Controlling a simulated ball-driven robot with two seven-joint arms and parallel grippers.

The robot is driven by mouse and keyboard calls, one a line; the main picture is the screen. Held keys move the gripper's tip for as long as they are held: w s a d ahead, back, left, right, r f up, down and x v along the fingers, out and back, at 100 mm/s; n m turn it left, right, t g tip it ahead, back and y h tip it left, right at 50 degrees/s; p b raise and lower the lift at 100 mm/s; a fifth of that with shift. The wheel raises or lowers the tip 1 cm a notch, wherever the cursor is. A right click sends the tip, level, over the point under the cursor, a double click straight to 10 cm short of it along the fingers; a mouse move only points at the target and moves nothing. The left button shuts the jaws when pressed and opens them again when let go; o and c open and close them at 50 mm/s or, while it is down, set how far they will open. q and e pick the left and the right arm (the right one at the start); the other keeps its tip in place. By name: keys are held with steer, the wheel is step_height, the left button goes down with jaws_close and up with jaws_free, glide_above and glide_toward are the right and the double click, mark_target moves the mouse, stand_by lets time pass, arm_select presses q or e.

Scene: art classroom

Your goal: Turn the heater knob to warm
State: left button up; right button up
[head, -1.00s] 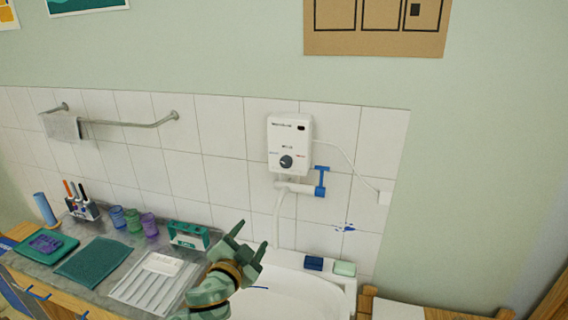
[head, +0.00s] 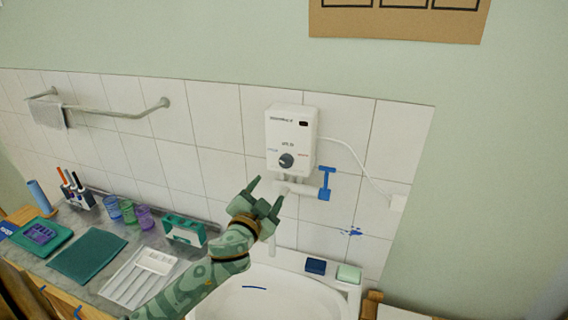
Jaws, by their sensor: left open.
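The white water heater (head: 291,138) is fixed to the tiled wall, right of the middle of the head view. Its dark round knob (head: 286,160) is on the lower front, between a blue mark on the left and a red mark on the right. Where the knob's pointer stands is too small to tell. My green left gripper (head: 265,193) is open and empty, below and a little left of the knob, apart from it in the picture. Its fingers point up. My right gripper is not in view.
A white pipe with a blue valve handle (head: 325,183) runs under the heater. The white sink (head: 275,297) is below, with a blue sponge (head: 316,266) and green soap (head: 348,273) on its rim. Cups, a tray and a teal box (head: 185,229) stand on the counter at left.

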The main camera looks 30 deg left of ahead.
mark_target(285, 164)
arm_select(q)
steer(key=x, duration=1.3)
steer(key=shift+f+p, duration=0.1)
steer(key=shift+p, duration=0.2)
steer(key=c, duration=1)
